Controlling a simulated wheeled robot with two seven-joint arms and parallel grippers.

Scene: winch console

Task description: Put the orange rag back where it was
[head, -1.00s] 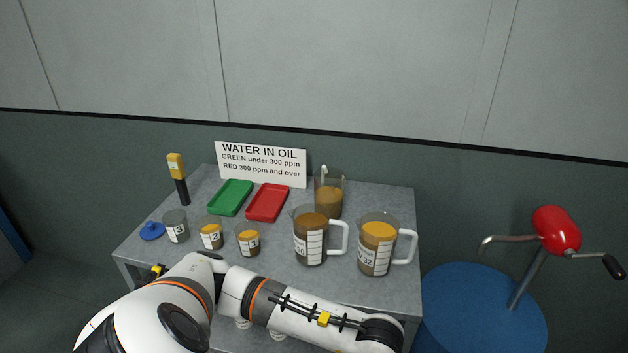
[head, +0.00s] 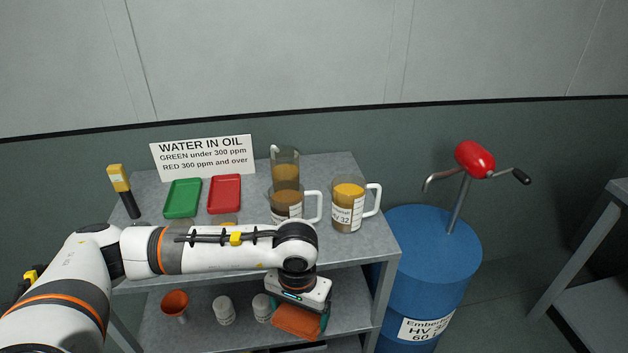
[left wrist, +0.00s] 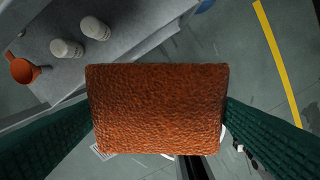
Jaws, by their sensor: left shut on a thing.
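The orange rag (head: 297,322) is a rough, folded pad. My left gripper (head: 300,310) is shut on it, near the right end of the lower shelf. In the left wrist view the rag (left wrist: 157,108) fills the middle, with a dark green finger on each side. From the head view I cannot tell whether the rag touches the shelf or hangs in front of it. My right gripper is in neither view.
On the lower shelf (head: 245,332) stand an orange funnel (head: 175,303) and two white bottles (head: 223,310) left of the rag. Jugs, trays and a sign crowd the top. A blue drum (head: 425,260) with a crank pump stands to the right.

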